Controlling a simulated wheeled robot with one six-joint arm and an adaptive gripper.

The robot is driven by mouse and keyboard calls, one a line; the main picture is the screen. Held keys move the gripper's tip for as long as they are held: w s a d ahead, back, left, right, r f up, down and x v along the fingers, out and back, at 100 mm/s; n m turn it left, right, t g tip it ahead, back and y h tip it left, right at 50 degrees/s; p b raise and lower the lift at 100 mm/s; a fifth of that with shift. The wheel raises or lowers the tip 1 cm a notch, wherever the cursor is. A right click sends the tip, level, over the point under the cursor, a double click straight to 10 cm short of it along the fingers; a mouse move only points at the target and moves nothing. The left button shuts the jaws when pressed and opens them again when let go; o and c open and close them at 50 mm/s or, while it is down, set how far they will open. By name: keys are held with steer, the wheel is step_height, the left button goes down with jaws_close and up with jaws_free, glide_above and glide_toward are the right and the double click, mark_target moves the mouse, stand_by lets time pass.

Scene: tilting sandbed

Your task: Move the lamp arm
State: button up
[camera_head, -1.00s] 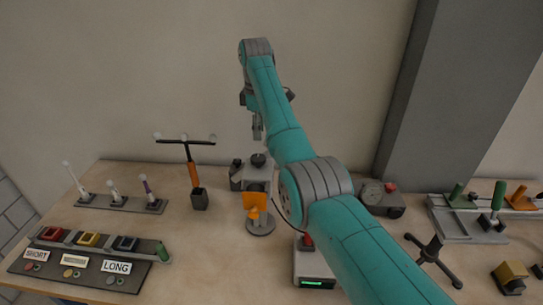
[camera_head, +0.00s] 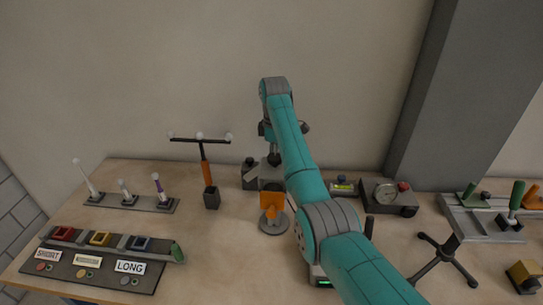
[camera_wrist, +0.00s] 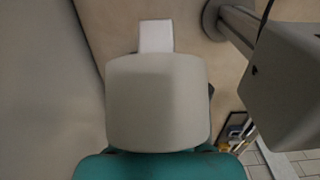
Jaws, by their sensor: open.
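I cannot tell for sure which thing is the lamp arm. A small orange piece with a square plate (camera_head: 272,200) stands on a round grey base (camera_head: 273,223) near the middle of the bench. A T-shaped post with an orange shaft (camera_head: 206,174) and white balls on its black crossbar stands upright left of it. My gripper (camera_head: 273,158) points down behind and above the orange piece, apart from it, over a grey device. It is open and empty as far as I see; my arm partly hides it. The wrist view shows mainly a pale rounded block and teal parts of my arm.
A panel with coloured switches and labels (camera_head: 95,276) lies front left, with a row of small levers (camera_head: 129,203) behind it. A gauge box (camera_head: 402,207), a black cross-shaped handle (camera_head: 443,262) and a green-handled fixture (camera_head: 490,228) stand right. A grey column (camera_head: 449,110) rises behind.

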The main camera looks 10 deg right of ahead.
jaws_close()
steer(key=shift+a, duration=0.1)
steer(key=shift+w+a+r+g+h, duration=0.25)
steer(key=shift+a+r+h, duration=0.25)
steer(key=shift+a+h, duration=0.25)
steer(key=shift+w+a+r+g+h, duration=0.25)
steer(key=shift+a+r+h, duration=0.3)
steer(key=shift+h, duration=0.2)
steer(key=shift+a, duration=0.1)
jaws_free()
steer(key=v, duration=0.7)
steer(key=shift+r, duration=0.2)
